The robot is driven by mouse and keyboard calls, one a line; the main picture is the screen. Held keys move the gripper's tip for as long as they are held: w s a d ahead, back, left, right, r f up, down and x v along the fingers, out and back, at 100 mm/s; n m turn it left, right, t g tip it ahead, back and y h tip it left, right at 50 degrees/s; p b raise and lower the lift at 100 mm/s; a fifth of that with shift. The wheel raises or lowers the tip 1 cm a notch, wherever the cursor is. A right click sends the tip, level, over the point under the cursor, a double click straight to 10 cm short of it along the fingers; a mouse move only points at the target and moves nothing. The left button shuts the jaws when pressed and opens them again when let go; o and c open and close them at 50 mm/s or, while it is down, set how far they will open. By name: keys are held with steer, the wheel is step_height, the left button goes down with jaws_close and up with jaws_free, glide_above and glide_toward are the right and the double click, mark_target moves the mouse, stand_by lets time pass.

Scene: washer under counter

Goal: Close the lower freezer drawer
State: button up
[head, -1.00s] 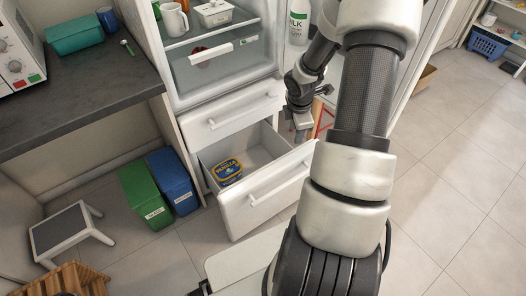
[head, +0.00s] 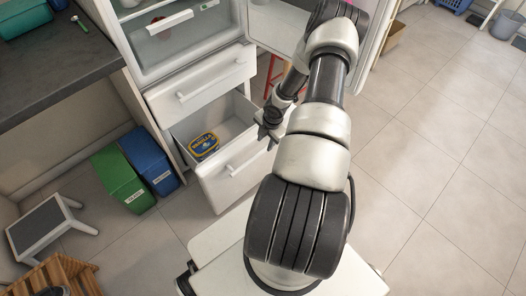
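The lower freezer drawer (head: 228,183) is pulled out below the fridge, with a white front and a bar handle (head: 246,160). A blue and yellow vanilla tub (head: 204,146) sits inside it at the left. The upper freezer drawer (head: 203,87) above it is also white and looks less far out. My gripper (head: 267,139) points down at the right end of the lower drawer, close to its front's top corner. Whether it touches the drawer cannot be told. Its fingers are small and dark here, and their gap is not clear.
The fridge door (head: 283,25) stands open at the right, behind my arm. Green (head: 122,180) and blue (head: 149,160) bins stand left of the drawer. A grey-topped stool (head: 42,222) and a wooden crate (head: 55,277) are at lower left.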

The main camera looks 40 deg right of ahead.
mark_target(262, 151)
steer(key=f, duration=0.2)
steer(key=w+f+b, duration=0.1)
steer(key=f, duration=0.4)
steer(key=shift+w+f, duration=0.25)
jaws_close()
